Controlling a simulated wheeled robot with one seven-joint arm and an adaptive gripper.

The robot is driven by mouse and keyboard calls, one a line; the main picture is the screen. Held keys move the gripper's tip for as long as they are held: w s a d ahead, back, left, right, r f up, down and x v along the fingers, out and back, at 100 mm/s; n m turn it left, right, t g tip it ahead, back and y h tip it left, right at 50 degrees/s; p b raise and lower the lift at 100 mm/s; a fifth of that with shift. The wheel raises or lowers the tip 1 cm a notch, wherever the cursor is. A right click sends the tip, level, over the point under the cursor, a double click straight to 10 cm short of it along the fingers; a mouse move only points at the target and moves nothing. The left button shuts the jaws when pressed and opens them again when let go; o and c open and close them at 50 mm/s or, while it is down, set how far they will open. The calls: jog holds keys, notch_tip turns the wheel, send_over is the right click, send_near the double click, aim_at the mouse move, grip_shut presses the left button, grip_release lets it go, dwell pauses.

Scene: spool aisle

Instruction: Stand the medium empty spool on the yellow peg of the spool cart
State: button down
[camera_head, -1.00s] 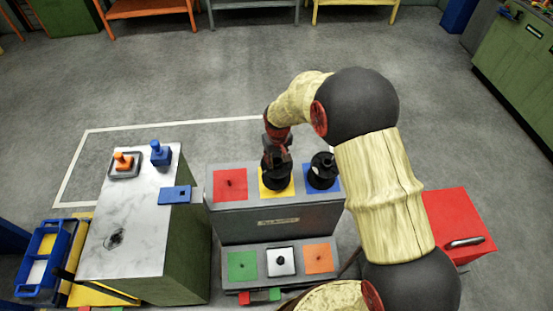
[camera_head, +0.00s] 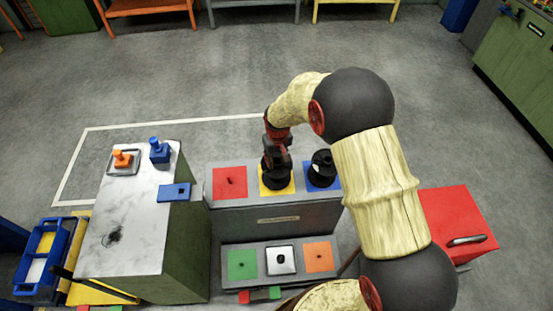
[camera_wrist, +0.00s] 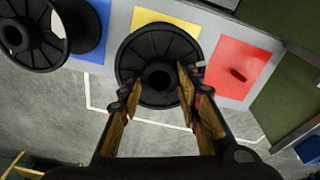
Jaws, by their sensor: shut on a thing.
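My gripper (camera_wrist: 160,98) is shut on a black empty spool (camera_wrist: 140,52), which also shows in the head view (camera_head: 277,180). The spool is upright over the yellow square (camera_head: 291,184) of the grey spool cart (camera_head: 270,230); the yellow square shows in the wrist view (camera_wrist: 150,18) too. The yellow peg is hidden under the spool, and I cannot tell whether the spool's base touches the cart. Another black spool (camera_head: 322,170) stands on the blue square (camera_head: 334,184), to the right.
The red square (camera_head: 230,182) has a bare peg. The cart's lower step has green (camera_head: 242,265), white (camera_head: 281,260) and orange (camera_head: 318,257) squares. A marble-topped cabinet (camera_head: 125,225) stands to the left with several small parts. A red box (camera_head: 458,215) is to the right.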

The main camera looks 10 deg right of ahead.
jog(key=shift+w+f+b, duration=0.2)
jog(key=shift+f+b, duration=0.3)
jog(key=shift+f, duration=0.45)
jog(key=c, duration=1.2)
grip_release()
jog(key=r, duration=0.4)
jog(key=s+r, duration=0.1)
jog(key=r, duration=0.2)
jog(key=s+r, duration=0.1)
jog(key=r, duration=0.3)
jog(key=shift+s+r, duration=0.1)
jog(key=shift+r, duration=0.25)
jog(key=s+d+f+g, duration=0.1)
jog(key=s+f, duration=0.1)
jog(key=s, duration=0.3)
jog(key=s+d+r+m+t, duration=0.1)
jog(key=s+d+r, duration=0.3)
jog(key=s+r, duration=0.3)
jog(key=s+d+r+m+t, duration=0.1)
jog(key=s+d+r+t, duration=0.1)
jog(key=s+r, duration=0.6)
jog(key=s+d+r+m+t, duration=0.1)
jog(key=s+d+r, duration=0.4)
jog(key=s+r, duration=0.3)
jog(key=shift+s+d+r+m+t, duration=0.1)
jog(key=shift+s+d+m+t, duration=0.1)
jog(key=shift+s, duration=0.75)
jog(key=shift+s+d+r+m+t, duration=0.1)
jog(key=shift+s+m, duration=0.1)
jog(key=shift+s, duration=0.7)
